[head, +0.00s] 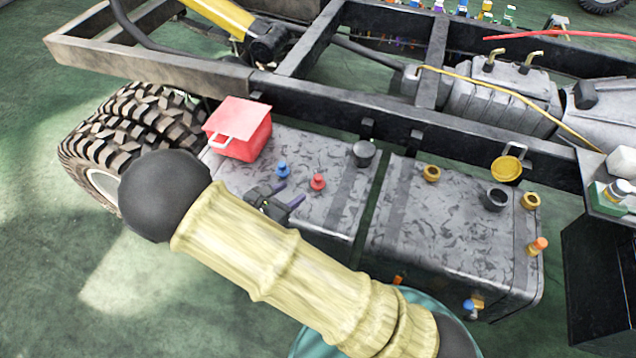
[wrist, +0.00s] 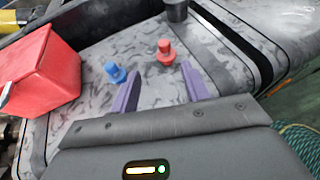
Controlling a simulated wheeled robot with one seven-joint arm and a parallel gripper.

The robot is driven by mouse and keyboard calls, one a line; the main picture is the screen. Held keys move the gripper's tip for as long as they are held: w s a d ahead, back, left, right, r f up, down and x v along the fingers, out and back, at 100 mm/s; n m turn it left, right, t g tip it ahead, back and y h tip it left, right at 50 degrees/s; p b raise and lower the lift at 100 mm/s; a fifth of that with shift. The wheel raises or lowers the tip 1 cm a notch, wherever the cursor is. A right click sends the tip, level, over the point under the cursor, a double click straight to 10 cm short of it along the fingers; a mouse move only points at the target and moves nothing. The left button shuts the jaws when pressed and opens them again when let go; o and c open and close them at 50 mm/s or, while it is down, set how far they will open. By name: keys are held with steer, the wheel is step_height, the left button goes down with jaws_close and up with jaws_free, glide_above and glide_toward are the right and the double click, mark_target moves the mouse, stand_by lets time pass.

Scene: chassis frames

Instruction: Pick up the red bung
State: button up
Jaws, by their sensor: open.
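The red bung (head: 318,182) stands upright on top of the left grey tank (head: 325,208). In the wrist view the red bung (wrist: 166,52) is ahead of the fingertips, a little right of the middle between them. My gripper (head: 290,193) is open and empty, low over the tank's front part. In the wrist view its two purple fingers (wrist: 160,78) point toward the bung and do not touch it. A blue bung (head: 282,170) stands just left of the red one; it also shows in the wrist view (wrist: 115,72), beyond the left finger.
A red box (head: 240,130) with a handle sits at the tank's left end. A black cap (head: 364,153) stands behind the red bung to the right. The chassis rail (head: 400,127) runs behind the tanks. A second tank (head: 440,230) with several caps lies right.

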mark_target(315, 181)
steer(key=b+x, duration=0.1)
steer(key=x, duration=0.8)
steer(key=shift+w+d+f, duration=0.1)
steer(key=shift+d, duration=0.05)
steer(key=x, duration=0.4)
steer(key=shift+s+d+f+b, duration=0.2)
steer(key=shift+d+f+b, duration=0.1)
steer(key=shift+b, duration=0.05)
steer(key=shift+w+d+f, duration=0.15)
steer(key=shift+w+d, duration=0.1)
steer(key=shift+w, duration=0.15)
steer(key=shift+c, duration=0.2)
jaws_close()
